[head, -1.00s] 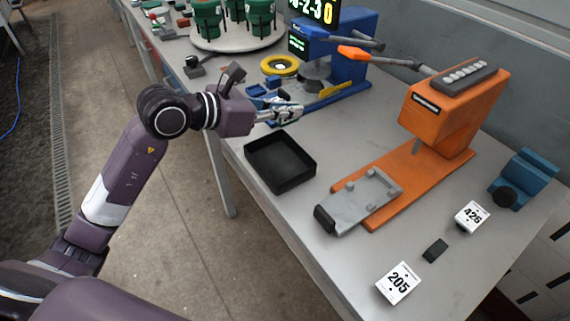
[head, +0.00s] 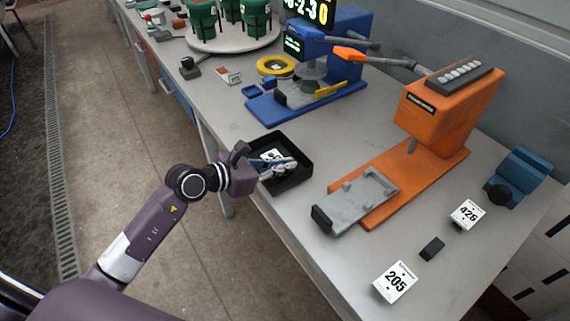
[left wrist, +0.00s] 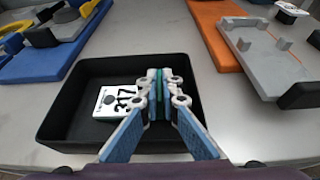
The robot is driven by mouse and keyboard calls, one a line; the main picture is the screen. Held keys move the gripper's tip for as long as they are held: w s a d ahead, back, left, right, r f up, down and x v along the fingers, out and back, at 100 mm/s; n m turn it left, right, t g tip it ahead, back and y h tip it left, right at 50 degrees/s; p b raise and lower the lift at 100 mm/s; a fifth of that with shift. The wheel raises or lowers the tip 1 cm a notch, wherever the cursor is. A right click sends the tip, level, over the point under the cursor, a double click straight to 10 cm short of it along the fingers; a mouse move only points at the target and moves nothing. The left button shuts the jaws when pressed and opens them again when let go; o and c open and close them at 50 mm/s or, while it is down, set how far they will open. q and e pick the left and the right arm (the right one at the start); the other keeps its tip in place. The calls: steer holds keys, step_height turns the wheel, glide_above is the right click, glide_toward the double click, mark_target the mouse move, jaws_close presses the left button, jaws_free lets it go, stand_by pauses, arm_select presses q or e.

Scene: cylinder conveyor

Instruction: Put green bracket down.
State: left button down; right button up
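The left gripper (head: 284,167) is at the black tray (head: 300,187), with its fingertips over or inside it. In the left wrist view its fingers (left wrist: 160,90) are nearly together with a narrow strip of the green bracket (left wrist: 160,76) between the tips. Most of the bracket is hidden by the fingers. A white tag reading 317 (left wrist: 121,100) shows beside the fingertips, over the tray floor. I cannot tell whether it is fixed to the bracket, or whether the bracket touches the tray. The right gripper is not in view.
An orange press (head: 440,110) with a grey fixture (head: 362,196) stands right of the tray. A blue press (head: 345,60) stands behind it. Tags reading 426 (head: 467,214) and 205 (head: 395,283) and a small black block (head: 432,248) lie at the front right.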

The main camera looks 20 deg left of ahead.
arm_select(q)
steer(key=shift+f, duration=0.15)
steer(key=c, duration=2.2)
jaws_free()
steer(key=shift+o, duration=0.2)
